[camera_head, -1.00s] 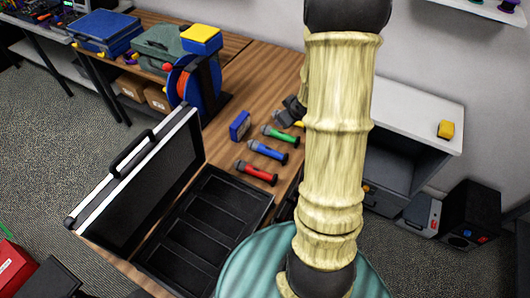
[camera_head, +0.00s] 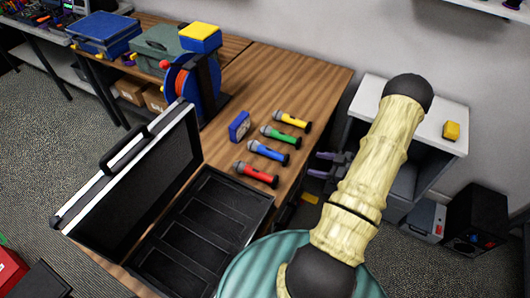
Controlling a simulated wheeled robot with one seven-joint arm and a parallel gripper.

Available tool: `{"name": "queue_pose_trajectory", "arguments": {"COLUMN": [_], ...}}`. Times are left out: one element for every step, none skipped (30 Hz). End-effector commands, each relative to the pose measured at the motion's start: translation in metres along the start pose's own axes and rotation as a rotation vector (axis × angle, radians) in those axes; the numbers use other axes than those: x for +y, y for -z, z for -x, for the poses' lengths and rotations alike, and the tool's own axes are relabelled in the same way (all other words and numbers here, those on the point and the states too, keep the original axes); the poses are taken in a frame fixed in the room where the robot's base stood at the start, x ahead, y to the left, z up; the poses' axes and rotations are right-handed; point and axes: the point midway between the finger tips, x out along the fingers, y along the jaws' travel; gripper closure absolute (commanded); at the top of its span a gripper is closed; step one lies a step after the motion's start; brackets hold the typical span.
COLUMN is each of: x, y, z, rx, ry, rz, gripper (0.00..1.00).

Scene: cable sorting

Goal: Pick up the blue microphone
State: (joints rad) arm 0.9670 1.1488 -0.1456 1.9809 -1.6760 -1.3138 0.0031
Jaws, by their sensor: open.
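The blue microphone (camera_head: 268,152) lies on the wooden table (camera_head: 307,87), between a green microphone (camera_head: 281,137) and a red microphone (camera_head: 256,174). A yellow microphone (camera_head: 292,121) lies behind the green one. My gripper (camera_head: 322,167) is past the table's right edge, to the right of the blue microphone and apart from it. Its jaws are open and look empty. My light, ribbed arm hides part of the area to the right of the gripper.
An open black case (camera_head: 257,213) with compartments stands at the table's front, its lid raised on the left. A small blue box (camera_head: 239,126) lies left of the microphones. A cable reel (camera_head: 181,84) stands farther back. A white cabinet (camera_head: 423,113) is at right.

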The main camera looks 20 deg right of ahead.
Motion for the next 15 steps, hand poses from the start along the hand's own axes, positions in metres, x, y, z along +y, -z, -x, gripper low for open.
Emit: {"name": "queue_pose_trajectory", "arguments": {"x": [0.0,0.0,0.0,0.0,0.0,0.0,0.0,0.0,0.0,0.0,0.0,0.0,0.0,0.0,0.0], "y": [0.0,0.001,0.001,0.001,0.001,0.001,0.001,0.001,0.0,0.0,0.0,-0.001,-0.001,-0.002,-0.002], "z": [0.0,0.0,0.0,0.0,0.0,0.0,-0.001,-0.002,-0.004,-0.006,-0.009,-0.014,-0.018,-0.023,-0.03], "rx": [0.001,0.001,0.0,0.0,-0.001,-0.001,-0.001,-0.001,-0.001,-0.001,-0.001,0.0,0.0,0.001,0.0], "ry": [0.001,0.0,0.0,0.0,0.0,0.0,0.0,0.0,0.001,0.001,0.001,0.001,0.0,0.001,0.002], "rz": [0.0,0.001,0.001,0.001,0.001,0.001,0.001,0.001,0.001,0.001,0.002,0.001,0.001,0.001,0.001], "gripper": [0.36,0.36,0.36,0.36,0.36,0.36,0.36,0.36,0.36,0.36,0.36,0.36,0.36,0.36,0.36]}}
